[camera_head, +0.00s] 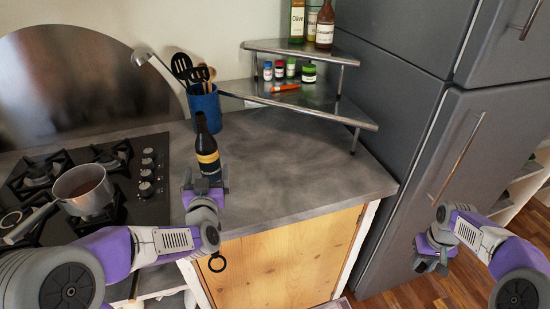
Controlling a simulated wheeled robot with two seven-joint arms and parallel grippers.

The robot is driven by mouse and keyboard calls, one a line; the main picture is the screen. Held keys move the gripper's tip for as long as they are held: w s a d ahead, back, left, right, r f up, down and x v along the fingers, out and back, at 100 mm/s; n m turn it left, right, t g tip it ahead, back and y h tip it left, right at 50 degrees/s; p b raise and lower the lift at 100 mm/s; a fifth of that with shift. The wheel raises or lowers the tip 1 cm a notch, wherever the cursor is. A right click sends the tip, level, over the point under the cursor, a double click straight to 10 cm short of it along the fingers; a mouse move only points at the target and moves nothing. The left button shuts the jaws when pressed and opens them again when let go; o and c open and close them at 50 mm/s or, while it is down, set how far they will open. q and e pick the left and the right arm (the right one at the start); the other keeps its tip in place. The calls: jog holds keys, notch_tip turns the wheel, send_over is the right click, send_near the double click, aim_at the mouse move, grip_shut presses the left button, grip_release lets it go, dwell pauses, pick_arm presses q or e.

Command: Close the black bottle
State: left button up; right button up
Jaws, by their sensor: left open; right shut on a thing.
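The black bottle (208,160) stands upright on the grey counter near the cooktop, with a yellow-banded label around its middle. Its neck top is too small to tell whether a cap is on it. My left gripper (206,183) is open at the bottle's near side, low down, with its fingers spread to the left and right of the bottle's lower part. I cannot tell whether they touch it. My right gripper (430,263) is far to the right, in front of the grey fridge and below counter height. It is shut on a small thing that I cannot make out.
A cooktop (135,205) with a steel saucepan (82,190) lies left of the bottle. A blue utensil holder (205,106) stands close behind it. A corner shelf (340,108) holds jars and bottles. The counter (290,165) right of the bottle is clear; the fridge (440,150) bounds the right.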

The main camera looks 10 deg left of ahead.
aim_at(204, 128)
pick_arm(q)
jog(key=shift+x, duration=1.4)
pick_arm(e)
jog(key=shift+f, duration=0.2)
pick_arm(q)
jog(key=x, duration=0.1)
jog(key=b+x, duration=0.1)
jog(key=x, duration=0.2)
jog(key=shift+f, duration=0.4)
pick_arm(e)
jog(key=shift+f, duration=0.55)
pick_arm(q)
jog(key=shift+w+a, duration=0.2)
jog(key=shift+w, duration=0.3)
jog(key=shift+r, duration=0.1)
